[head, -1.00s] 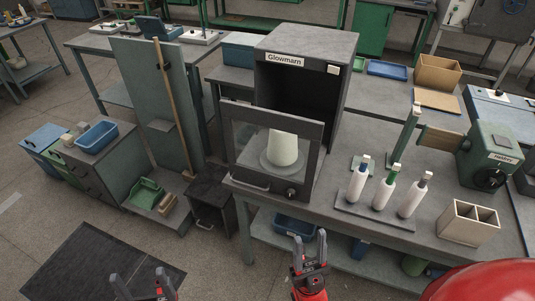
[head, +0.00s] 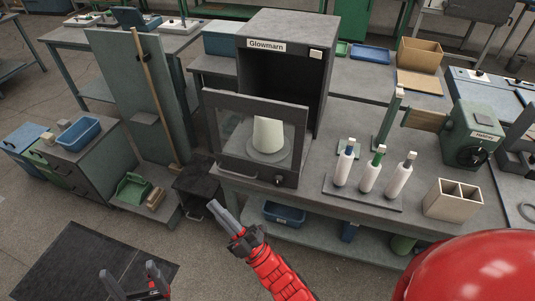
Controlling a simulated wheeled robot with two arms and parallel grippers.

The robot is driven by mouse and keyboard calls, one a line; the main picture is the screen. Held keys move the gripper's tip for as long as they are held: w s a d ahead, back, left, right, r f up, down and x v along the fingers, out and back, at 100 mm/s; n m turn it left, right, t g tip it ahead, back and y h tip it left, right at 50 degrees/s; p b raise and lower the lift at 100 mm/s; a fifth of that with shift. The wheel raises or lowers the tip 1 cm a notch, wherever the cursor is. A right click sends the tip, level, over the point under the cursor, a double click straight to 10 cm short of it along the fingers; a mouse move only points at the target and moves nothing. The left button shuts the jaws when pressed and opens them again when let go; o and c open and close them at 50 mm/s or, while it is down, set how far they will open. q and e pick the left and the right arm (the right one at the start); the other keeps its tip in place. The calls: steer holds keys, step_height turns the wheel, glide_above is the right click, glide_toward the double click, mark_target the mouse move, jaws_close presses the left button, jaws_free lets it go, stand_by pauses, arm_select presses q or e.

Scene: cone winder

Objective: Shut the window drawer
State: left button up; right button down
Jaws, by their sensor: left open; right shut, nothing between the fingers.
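The window drawer (head: 215,104) is a dark frame with a clear pane, standing out in front of the dark box labelled Glowmarn (head: 291,28). The box's front is open and dark inside. A pale cone (head: 268,134) on a round grey disc shows through the pane. The drawer front has a bar handle (head: 238,172) low on the left and a dark knob (head: 279,180) low on the right. My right gripper (head: 220,208) is shut and empty, below and left of the drawer front, apart from it. My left gripper (head: 131,274) is open and empty at the bottom left, over the floor.
The grey workbench (head: 320,215) carries several white bottles (head: 370,174) on a tray, right of the drawer. A divided box (head: 453,198) and a green machine (head: 476,134) stand further right. A tall grey panel (head: 125,75) with a wooden pole stands left. A dark mat (head: 85,262) lies on the floor.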

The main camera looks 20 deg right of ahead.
steer(key=w+a+f+n+g+h, duration=0.35)
steer(key=w+a+f+n, duration=0.2)
steer(key=f, duration=0.25)
steer(key=n+g+h+b, duration=0.1)
steer(key=n+g+h, duration=0.3)
steer(key=h, duration=1.9)
glide_toward(272, 147)
steer(key=shift+n+t, duration=0.55)
steer(key=p+x, duration=0.1)
steer(key=x, duration=0.2)
steer(key=p+x, duration=0.1)
steer(key=x, duration=0.1)
steer(key=shift+w+d+f+p, duration=0.15)
steer(key=shift+d+f+p, duration=0.05)
steer(key=shift+d+p, duration=0.25)
steer(key=shift+w+d+f, duration=0.15)
steer(key=shift+w+d, duration=0.15)
steer(key=shift+w, duration=0.15)
